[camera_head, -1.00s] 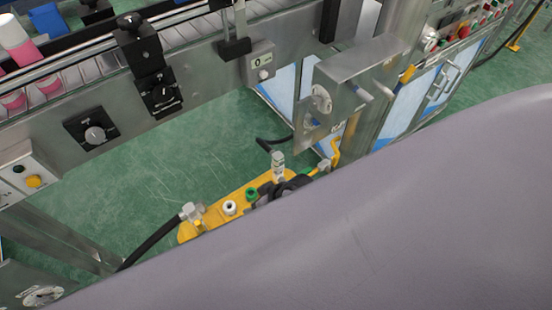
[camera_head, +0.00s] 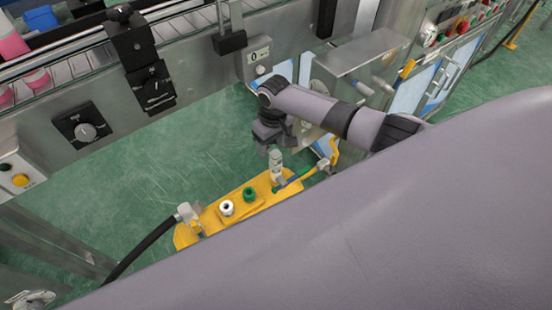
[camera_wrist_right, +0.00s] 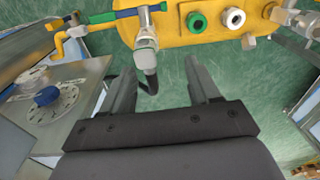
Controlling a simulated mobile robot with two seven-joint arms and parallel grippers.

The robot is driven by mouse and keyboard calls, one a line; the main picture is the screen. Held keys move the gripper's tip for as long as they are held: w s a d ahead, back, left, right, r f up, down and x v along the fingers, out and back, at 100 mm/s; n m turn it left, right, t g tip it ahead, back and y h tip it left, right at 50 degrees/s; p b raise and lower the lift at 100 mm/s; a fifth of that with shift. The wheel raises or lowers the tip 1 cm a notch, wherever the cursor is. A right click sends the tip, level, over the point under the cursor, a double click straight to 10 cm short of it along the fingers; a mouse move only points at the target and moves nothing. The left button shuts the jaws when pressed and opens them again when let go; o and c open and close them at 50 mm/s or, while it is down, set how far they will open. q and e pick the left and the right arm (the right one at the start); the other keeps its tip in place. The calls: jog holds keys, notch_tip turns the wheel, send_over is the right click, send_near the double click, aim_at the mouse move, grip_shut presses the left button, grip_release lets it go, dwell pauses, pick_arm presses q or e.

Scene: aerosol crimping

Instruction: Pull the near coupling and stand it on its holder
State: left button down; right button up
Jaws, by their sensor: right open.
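A yellow plate (camera_head: 214,222) carries the hose fittings. One silver coupling (camera_head: 187,212) with a black hose is at its left end; another pale coupling (camera_head: 276,165) is at its far end, and shows in the right wrist view (camera_wrist_right: 146,36) with a dark hose bending below it. A white-topped post (camera_head: 227,208) and a green post (camera_head: 249,194) stand between them and look empty. My right gripper (camera_head: 271,148) is open, just above and beside the far-end coupling. In the right wrist view its fingers (camera_wrist_right: 162,78) are apart, with the hose between them, seemingly not touched.
A green-and-blue lever (camera_head: 297,178) and yellow pipe lie right of the far coupling. A steel box (camera_head: 360,65) stands close behind my right arm. The conveyor (camera_head: 75,125) runs along the back left. Green floor is open between conveyor and plate.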

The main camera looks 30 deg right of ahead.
aim_at(276, 153)
pick_arm(q)
jog(key=shift+f, duration=0.1)
pick_arm(e)
jog(key=shift+w+d+r, duration=0.3)
jog(key=shift+d+r, duration=0.2)
jog(key=shift+w+d+r, duration=0.25)
jog(key=shift+d+r, duration=0.2)
pick_arm(q)
jog(key=shift+f, duration=0.15)
pick_arm(e)
jog(key=shift+f, duration=0.2)
jog(key=shift+f+b, duration=0.45)
jog(key=shift+b, duration=0.3)
notch_tip(276, 153, down, 7)
jog(key=b, duration=0.6)
jog(key=shift+r, duration=0.1)
jog(key=shift+f+b, duration=0.35)
jog(key=shift+f, duration=0.15)
pick_arm(q)
jog(key=f, duration=0.3)
jog(key=d+f, duration=0.1)
jog(key=f, duration=0.1)
jog(key=shift+w+f, duration=0.25)
jog(key=shift+w, duration=0.15)
jog(key=shift+r+p, duration=0.35)
jog(key=shift+p, duration=0.05)
